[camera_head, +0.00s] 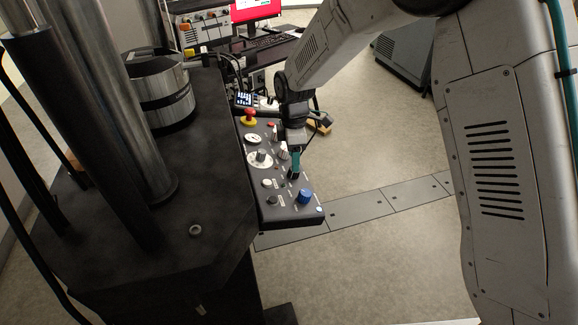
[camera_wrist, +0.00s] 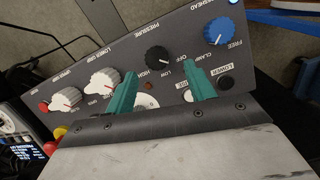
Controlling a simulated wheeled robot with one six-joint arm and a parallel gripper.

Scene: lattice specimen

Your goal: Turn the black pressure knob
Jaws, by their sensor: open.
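In the head view my gripper (camera_head: 294,166) hangs over the panel (camera_head: 290,213). There the arm and fingers cover part of the panel, and I cannot clearly make out the pressure knob. Whether a finger touches the knob cannot be told.
A blue knob (camera_wrist: 218,32) is right of the black knob, and white knobs (camera_wrist: 103,82) are left. A red and yellow stop button (camera_head: 249,117) is at the panel's far end. A large metal column (camera_head: 128,110) stands left of the panel. Open floor lies right.

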